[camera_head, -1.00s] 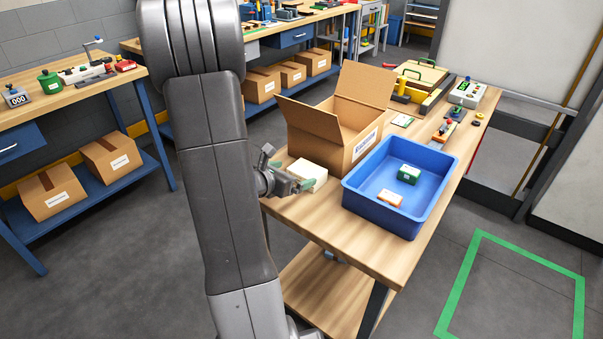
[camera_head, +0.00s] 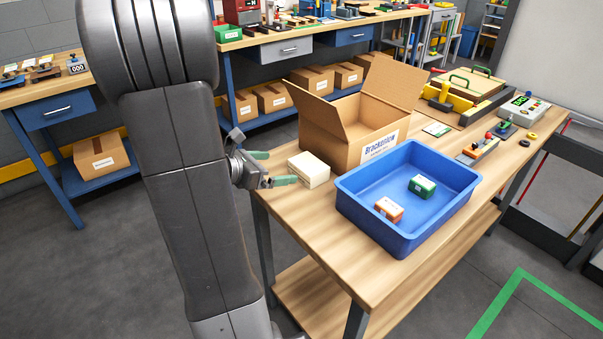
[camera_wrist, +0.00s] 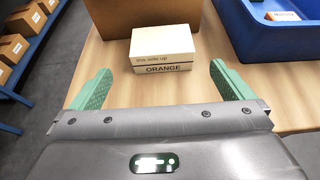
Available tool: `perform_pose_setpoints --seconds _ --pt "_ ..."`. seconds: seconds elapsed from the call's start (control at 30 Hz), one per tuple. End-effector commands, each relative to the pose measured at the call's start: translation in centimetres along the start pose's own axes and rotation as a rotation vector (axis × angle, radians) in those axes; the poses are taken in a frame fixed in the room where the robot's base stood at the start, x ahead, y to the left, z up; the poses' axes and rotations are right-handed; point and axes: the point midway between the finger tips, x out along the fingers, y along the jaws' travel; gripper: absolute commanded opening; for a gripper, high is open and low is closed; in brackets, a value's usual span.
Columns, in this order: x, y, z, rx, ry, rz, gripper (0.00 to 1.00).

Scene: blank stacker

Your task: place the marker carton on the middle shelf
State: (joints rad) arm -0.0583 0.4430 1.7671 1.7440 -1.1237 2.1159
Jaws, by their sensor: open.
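A white carton (camera_head: 309,170) stands on the wooden bench, left of the blue tray. In the wrist view this carton (camera_wrist: 162,48) reads "this side up" and "ORANGE". My gripper (camera_head: 272,168) is open and empty, just left of the carton and apart from it. In the wrist view its green fingers (camera_wrist: 160,78) are spread wide, with the carton beyond them. An orange-and-white carton (camera_head: 389,209) and a green carton (camera_head: 422,186) lie in the blue tray (camera_head: 362,216). I cannot read which is the marker carton. I cannot make out a middle shelf for certain.
A large open cardboard box (camera_head: 345,140) stands behind the white carton, its flaps spread. Tools and a control box (camera_head: 523,110) occupy the bench's far right. Another bench (camera_head: 290,47) behind holds cartons on its lower shelf. The bench's near edge is clear.

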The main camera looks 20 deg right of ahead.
Motion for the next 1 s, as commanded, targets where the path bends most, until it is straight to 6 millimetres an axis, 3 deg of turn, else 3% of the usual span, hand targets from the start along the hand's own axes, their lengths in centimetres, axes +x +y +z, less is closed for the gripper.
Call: perform_pose_setpoints --seconds 0.4,0.73,1.0 --pt "7.1 -0.1 0.0 -0.001 0.0 -0.005 1.0" --pt "9.3 -0.2 0.0 -0.001 0.0 -0.004 1.0" --pt "13.2 -0.4 -0.2 0.0 0.001 -0.004 1.0"
